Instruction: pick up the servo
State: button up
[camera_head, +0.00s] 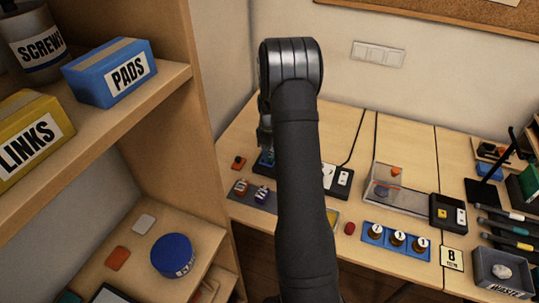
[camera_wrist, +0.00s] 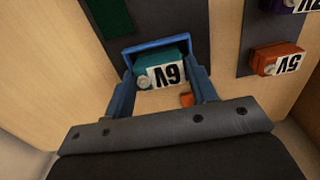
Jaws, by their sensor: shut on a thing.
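A teal servo block with a white 6V label (camera_wrist: 165,75) sits between the fingers of my gripper (camera_wrist: 163,72) in the wrist view. The label appears upside down there. My blue fingers stand on either side of the block and are shut on it. A blue bar (camera_wrist: 155,46) runs along the block's far side. In the head view my arm hides most of the gripper and block. Whether the block is clear of the surface below cannot be told.
An orange block labelled 5V (camera_head: 241,187) and a purple block (camera_head: 262,196) lie on a dark strip nearby. A small orange piece (camera_head: 238,162) lies to the left. A clear-walled box (camera_head: 383,187) and a blue strip with knobs (camera_head: 397,242) stand to the right. A shelf (camera_head: 185,75) rises at left.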

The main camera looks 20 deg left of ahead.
jog(key=shift+r, duration=0.15)
jog(key=shift+r, duration=0.3)
jog(key=r, duration=0.3)
jog(key=shift+d+r, duration=0.35)
jog(key=shift+r, duration=0.05)
jog(key=s+d+r, duration=0.1)
jog(key=d+r, duration=0.5)
jog(key=d, duration=0.6)
jog(key=s+d+f, duration=0.3)
jog(key=s+d, duration=1.7)
jog(key=d, duration=0.4)
jog(key=w+a+f, duration=0.1)
jog(key=a+f, duration=0.1)
jog(key=a, duration=0.1)
jog(key=w+a+f, duration=0.2)
jog(key=a, duration=0.1)
jog(key=w+a+f, duration=0.2)
jog(key=a, duration=0.2)
jog(key=shift+f, duration=2.05)
